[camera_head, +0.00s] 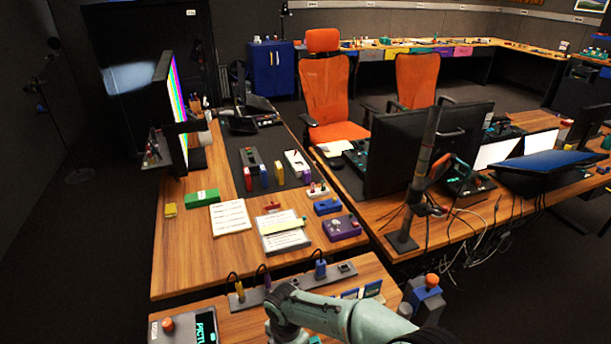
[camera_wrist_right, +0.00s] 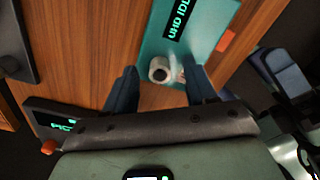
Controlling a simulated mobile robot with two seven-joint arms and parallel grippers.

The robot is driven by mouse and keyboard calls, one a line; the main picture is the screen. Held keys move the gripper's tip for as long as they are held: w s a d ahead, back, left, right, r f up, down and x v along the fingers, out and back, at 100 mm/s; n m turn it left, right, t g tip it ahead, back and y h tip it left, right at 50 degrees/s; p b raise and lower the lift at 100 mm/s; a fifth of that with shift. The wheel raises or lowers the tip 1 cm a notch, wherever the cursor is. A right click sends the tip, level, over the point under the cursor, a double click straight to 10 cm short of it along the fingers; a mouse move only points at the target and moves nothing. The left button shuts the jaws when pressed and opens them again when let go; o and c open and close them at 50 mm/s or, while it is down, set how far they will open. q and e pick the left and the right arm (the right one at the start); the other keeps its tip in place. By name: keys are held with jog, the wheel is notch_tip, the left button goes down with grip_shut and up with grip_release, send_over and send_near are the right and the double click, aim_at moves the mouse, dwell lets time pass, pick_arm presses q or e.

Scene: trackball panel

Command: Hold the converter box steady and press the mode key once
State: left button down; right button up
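A teal box (camera_wrist_right: 207,50) with a lit display reading "UHD IDL", cut off at the frame edge, lies on the wood desk in the right wrist view; it looks like the converter box. A round white knob-like part (camera_wrist_right: 159,69) is at its near end, with a small light part beside it, partly unclear. An orange patch (camera_wrist_right: 225,41) shows at its right edge. I cannot tell which part is the mode key. My right gripper (camera_wrist_right: 161,78) is open, its two dark fingers apart on either side of the white part. Contact cannot be judged. My left gripper is not in view.
A grey strip with plugs (camera_head: 290,288) runs behind my right arm. Papers (camera_head: 230,217) and small coloured boxes lie beyond.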

notch_tip(320, 180, up, 12)
dwell(0.7)
jog(key=o, duration=0.3)
jog(key=shift+r, duration=0.1)
pick_arm(q)
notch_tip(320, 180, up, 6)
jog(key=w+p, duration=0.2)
jog(key=p, duration=0.3)
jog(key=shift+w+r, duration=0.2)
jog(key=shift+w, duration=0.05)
pick_arm(e)
jog(key=shift+r, duration=2.9)
